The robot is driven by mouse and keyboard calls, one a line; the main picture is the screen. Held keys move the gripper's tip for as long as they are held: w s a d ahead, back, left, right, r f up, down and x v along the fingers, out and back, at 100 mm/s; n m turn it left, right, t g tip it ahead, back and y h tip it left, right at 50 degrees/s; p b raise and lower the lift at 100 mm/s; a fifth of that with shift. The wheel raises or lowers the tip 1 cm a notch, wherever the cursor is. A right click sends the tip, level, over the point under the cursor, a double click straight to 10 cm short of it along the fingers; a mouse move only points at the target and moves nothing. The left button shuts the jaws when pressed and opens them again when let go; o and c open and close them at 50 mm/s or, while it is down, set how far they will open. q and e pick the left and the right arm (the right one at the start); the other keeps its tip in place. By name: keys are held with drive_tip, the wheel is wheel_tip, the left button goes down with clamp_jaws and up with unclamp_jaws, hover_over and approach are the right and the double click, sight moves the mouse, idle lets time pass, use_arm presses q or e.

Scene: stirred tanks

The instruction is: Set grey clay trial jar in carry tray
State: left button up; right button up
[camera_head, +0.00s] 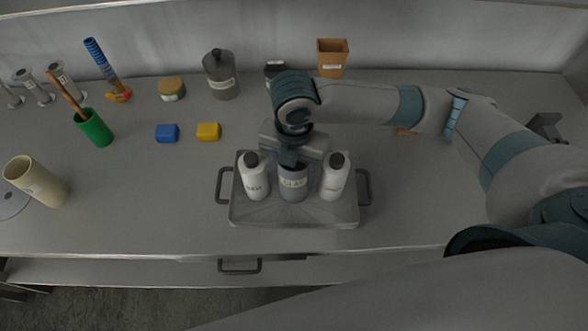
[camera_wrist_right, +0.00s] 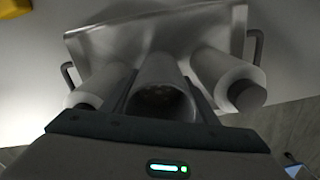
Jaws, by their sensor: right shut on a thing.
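The grey clay trial jar (camera_head: 292,186), with a label reading CLAY, stands upright in the middle of the carry tray (camera_head: 290,217). My right gripper (camera_head: 291,164) comes from above and is shut on the jar's upper part. In the right wrist view the jar (camera_wrist_right: 160,75) lies between the fingers of my right gripper (camera_wrist_right: 162,98), its dark open mouth toward the camera. Whether the jar's base touches the tray floor is hidden. The tray (camera_wrist_right: 85,45) shows beyond it. My left gripper is not in view.
White bottles with dark caps stand in the tray on the left (camera_head: 253,178) and right (camera_head: 334,178) of the jar, close beside it. A yellow block (camera_head: 208,131), a blue block (camera_head: 167,133) and a green cup (camera_head: 94,128) stand left.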

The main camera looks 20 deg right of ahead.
drive_tip(key=shift+f, duration=0.1)
drive_tip(key=o, duration=0.8)
drive_tip(key=shift+r+b, duration=1.3)
drive_tip(key=shift+r, duration=4.85)
